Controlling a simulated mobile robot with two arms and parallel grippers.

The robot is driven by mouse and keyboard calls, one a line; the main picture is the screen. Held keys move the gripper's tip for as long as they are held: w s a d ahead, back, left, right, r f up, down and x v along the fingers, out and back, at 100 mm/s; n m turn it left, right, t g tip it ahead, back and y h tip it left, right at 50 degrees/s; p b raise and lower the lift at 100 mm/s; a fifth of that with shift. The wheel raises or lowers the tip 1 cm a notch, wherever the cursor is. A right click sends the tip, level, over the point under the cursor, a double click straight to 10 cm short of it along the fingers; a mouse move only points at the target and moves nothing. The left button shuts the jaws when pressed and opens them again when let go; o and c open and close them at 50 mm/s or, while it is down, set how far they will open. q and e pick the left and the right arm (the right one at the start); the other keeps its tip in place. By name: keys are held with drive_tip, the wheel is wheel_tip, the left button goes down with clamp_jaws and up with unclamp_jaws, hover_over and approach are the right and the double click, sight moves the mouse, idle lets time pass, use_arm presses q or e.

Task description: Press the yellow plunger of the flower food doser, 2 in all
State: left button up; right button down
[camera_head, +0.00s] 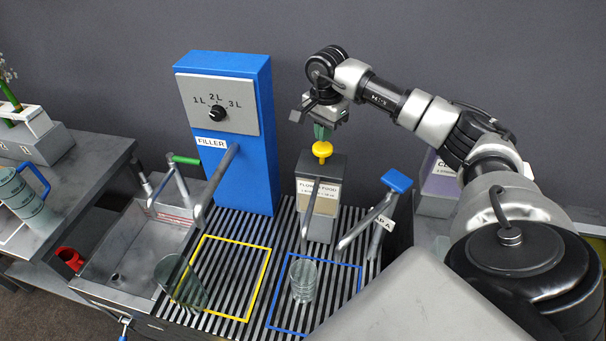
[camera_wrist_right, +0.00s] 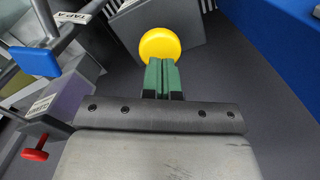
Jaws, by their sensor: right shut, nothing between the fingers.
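The flower food doser (camera_head: 319,197) is a grey box with a white label, standing at the back of the slatted tray. Its yellow plunger (camera_head: 322,149) sticks up from the top and also shows in the right wrist view (camera_wrist_right: 160,46). My right gripper (camera_head: 320,137) points down just above the plunger, its green fingers (camera_wrist_right: 163,78) closed together with nothing between them. The fingertips are at or very near the yellow knob; I cannot tell whether they touch it. A clear glass (camera_head: 303,280) stands inside the blue outline below the doser. My left gripper is not in view.
The blue filler (camera_head: 258,130) with its dial stands left of the doser. A tap with a blue handle (camera_head: 396,181) is on the right. Another clear vessel (camera_head: 180,281) stands by the yellow outline (camera_head: 236,319). A sink (camera_head: 128,262) lies further left.

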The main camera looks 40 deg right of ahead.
sight(323, 146)
drive_tip(key=shift+f, duration=0.2)
drive_tip(key=shift+f+b, duration=1.8)
drive_tip(key=shift+f, duration=0.7)
wheel_tip(323, 146, up, 8)
drive_tip(key=p, duration=0.6)
drive_tip(key=shift+r, duration=0.2)
